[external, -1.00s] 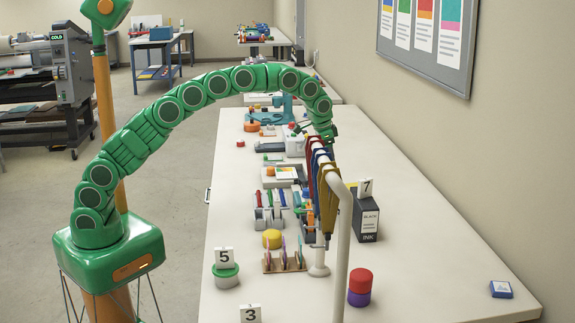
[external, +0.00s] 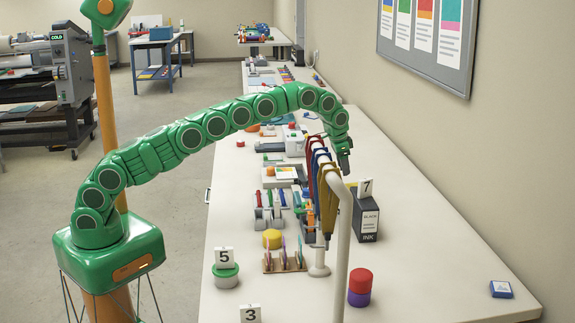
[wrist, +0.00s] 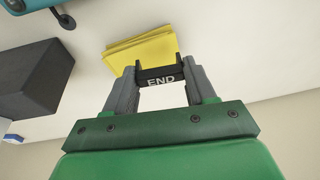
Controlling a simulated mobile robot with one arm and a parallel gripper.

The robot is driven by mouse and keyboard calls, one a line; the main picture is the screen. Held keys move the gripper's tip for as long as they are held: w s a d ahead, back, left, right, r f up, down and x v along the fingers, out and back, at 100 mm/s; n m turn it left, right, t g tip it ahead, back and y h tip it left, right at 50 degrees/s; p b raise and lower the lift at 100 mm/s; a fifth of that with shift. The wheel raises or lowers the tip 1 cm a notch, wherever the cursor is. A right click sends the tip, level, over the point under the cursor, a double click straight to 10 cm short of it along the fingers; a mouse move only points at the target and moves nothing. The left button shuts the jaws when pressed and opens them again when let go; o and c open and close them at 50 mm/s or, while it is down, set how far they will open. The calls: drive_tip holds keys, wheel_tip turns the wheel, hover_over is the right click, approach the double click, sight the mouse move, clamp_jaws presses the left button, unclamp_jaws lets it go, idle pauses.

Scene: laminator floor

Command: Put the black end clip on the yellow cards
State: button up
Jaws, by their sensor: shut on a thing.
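My gripper (wrist: 160,85) is shut on the black end clip (wrist: 160,80), which carries the white word END and spans the gap between the fingertips. The yellow cards (wrist: 145,50) lie as a slightly fanned stack just beyond the clip in the wrist view. The clip overlaps the near edge of the cards in the picture; I cannot tell whether they touch. The clip and the cards cannot be made out there.
A dark block (wrist: 35,78) stands left of the cards in the wrist view, with a teal object at the upper left corner. The bench's right side is mostly clear.

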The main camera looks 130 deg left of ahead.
drive_tip(key=shift+w+a+f, duration=0.2)
drive_tip(key=shift+a+f, duration=0.2)
drive_tip(key=shift+f, duration=0.1)
drive_tip(key=shift+w+a+f, duration=0.2)
drive_tip(key=shift+a+f, duration=0.2)
drive_tip(key=shift+f, duration=0.1)
drive_tip(key=shift+w+a+f, duration=0.1)
drive_tip(key=shift+a+f, duration=0.05)
drive_tip(key=shift+f, duration=0.1)
drive_tip(key=shift+f, duration=1.55)
drive_tip(key=o, duration=1.1)
drive_tip(key=v, duration=1.2)
